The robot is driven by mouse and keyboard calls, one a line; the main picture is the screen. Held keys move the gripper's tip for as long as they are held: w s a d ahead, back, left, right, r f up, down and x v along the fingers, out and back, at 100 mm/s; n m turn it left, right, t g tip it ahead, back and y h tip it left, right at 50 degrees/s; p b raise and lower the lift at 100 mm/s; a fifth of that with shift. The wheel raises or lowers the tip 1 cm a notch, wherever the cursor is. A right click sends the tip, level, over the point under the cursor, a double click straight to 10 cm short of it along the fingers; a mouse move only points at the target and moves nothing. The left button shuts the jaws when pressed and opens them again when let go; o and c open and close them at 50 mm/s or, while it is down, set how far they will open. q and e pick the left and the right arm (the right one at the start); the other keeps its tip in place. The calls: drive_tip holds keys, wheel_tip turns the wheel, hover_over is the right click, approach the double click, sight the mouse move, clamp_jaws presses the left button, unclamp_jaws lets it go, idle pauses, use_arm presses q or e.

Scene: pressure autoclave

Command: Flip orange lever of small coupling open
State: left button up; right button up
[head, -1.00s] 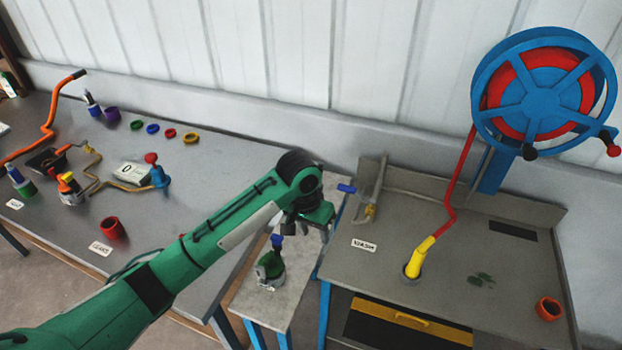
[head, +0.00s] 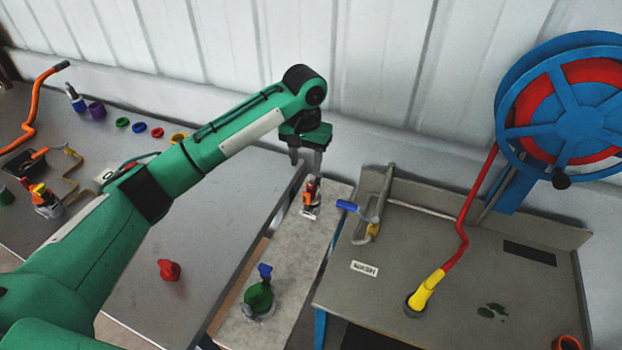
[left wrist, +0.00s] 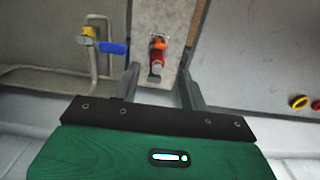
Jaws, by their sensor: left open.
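A small coupling with an orange lever (head: 312,188) stands at the far end of the narrow grey bench (head: 285,262). In the left wrist view the orange lever (left wrist: 158,43) shows on top of a red body, close to the gap between my fingers. My left gripper (head: 306,160) is open and points down above and slightly behind the coupling. In the left wrist view its two fingers (left wrist: 159,70) stand apart, with nothing held between them. Whether a finger touches the lever cannot be told. My right gripper is not in view.
A green coupling with a blue lever (head: 259,292) stands at the bench's near end. A blue-handled valve on a pipe (head: 348,206) is close on the right. My left arm crosses the left table.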

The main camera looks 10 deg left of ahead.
use_arm(q)
drive_tip(key=p, duration=0.2)
hover_over(306, 193)
wheel_tip(306, 193, down, 6)
drive_tip(key=shift+s+f, duration=0.15)
drive_tip(key=shift+f, duration=0.05)
wheel_tip(306, 193, down, 6)
drive_tip(key=shift+r+p, duration=0.1)
drive_tip(key=shift+p, duration=0.5)
drive_tip(key=shift+f, duration=0.65)
clamp_jaws()
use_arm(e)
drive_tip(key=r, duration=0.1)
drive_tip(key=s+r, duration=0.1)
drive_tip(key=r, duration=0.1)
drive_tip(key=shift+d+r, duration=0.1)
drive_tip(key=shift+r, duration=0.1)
